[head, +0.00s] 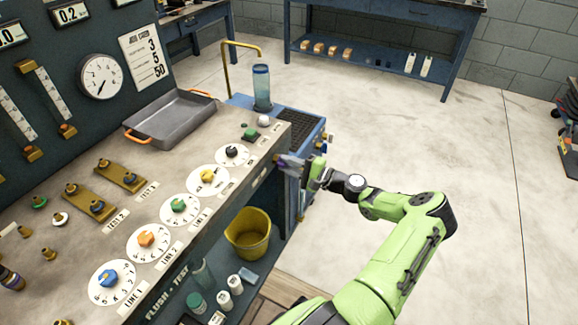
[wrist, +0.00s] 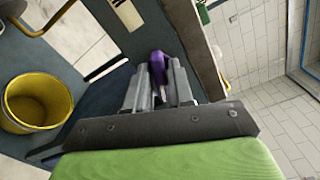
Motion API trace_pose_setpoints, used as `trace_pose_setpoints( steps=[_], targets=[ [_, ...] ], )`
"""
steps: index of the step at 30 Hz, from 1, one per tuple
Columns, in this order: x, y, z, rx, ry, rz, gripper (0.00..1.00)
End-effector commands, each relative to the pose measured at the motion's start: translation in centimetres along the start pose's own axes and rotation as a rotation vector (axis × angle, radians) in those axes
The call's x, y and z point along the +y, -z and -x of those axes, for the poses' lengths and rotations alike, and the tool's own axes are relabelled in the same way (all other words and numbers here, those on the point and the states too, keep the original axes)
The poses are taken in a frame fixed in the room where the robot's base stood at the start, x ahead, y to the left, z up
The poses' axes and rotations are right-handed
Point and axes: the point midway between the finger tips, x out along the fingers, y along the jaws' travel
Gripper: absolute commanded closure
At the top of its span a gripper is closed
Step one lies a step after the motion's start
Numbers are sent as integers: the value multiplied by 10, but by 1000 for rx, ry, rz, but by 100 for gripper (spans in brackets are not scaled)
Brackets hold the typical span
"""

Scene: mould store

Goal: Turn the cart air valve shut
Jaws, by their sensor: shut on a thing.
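My gripper (head: 288,163) is at the front right end of the bench, reached in from the right. In the wrist view its two grey fingers (wrist: 160,88) are shut on a purple handle (wrist: 159,66). The handle looks like the valve's lever; its upper part shows between the fingertips and the fingers hide the rest. In the head view the handle is mostly hidden by my gripper. No label for the cart air valve can be read, and the handle's turn angle is unclear.
A row of dials with coloured knobs, one black (head: 232,152), runs along the bench top. A grey tray (head: 170,118) with orange handles lies behind. A yellow bucket (head: 248,236) stands on the lower shelf, left in the wrist view (wrist: 38,103). The floor (head: 400,130) at right is clear.

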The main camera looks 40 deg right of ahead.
Motion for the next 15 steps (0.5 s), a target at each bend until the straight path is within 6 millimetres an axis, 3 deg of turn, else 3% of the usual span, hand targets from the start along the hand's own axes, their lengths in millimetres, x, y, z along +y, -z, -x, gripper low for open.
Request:
trace_pose_setpoints(
  steps=[15],
  targets=[
    [3,1,0,0,-3,313,100]
  ],
)
